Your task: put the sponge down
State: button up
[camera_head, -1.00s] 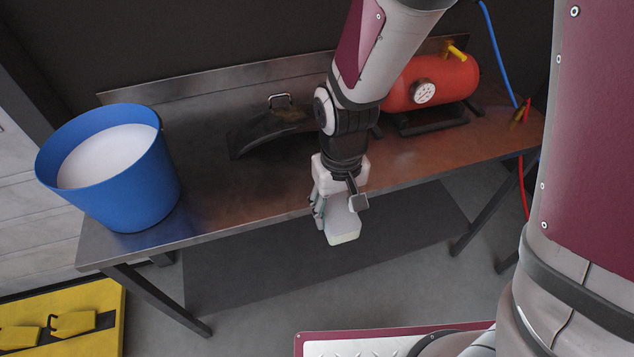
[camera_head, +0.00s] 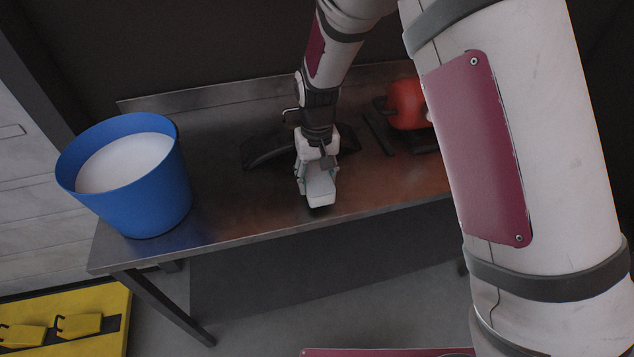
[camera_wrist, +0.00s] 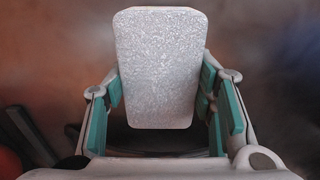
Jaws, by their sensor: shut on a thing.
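The sponge (camera_wrist: 160,70) is a pale, speckled rounded block. In the wrist view it sits between the two green-padded fingers of my gripper (camera_wrist: 160,100), which is shut on it. In the head view my gripper (camera_head: 316,182) points down over the front part of the metal workbench (camera_head: 235,215), with the sponge (camera_head: 320,192) at its lower end. I cannot tell whether the sponge touches the bench top. The bench surface fills the background of the wrist view, blurred.
A blue bucket (camera_head: 135,205) with white contents stands at the bench's left end. A dark curved part (camera_head: 265,150) lies behind my gripper. A red tank (camera_head: 405,104) stands at the right, partly hidden by my arm. Bench top between bucket and gripper is clear.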

jog(key=shift+f, duration=1.1)
jog(key=shift+f, duration=0.15)
jog(key=o, duration=1)
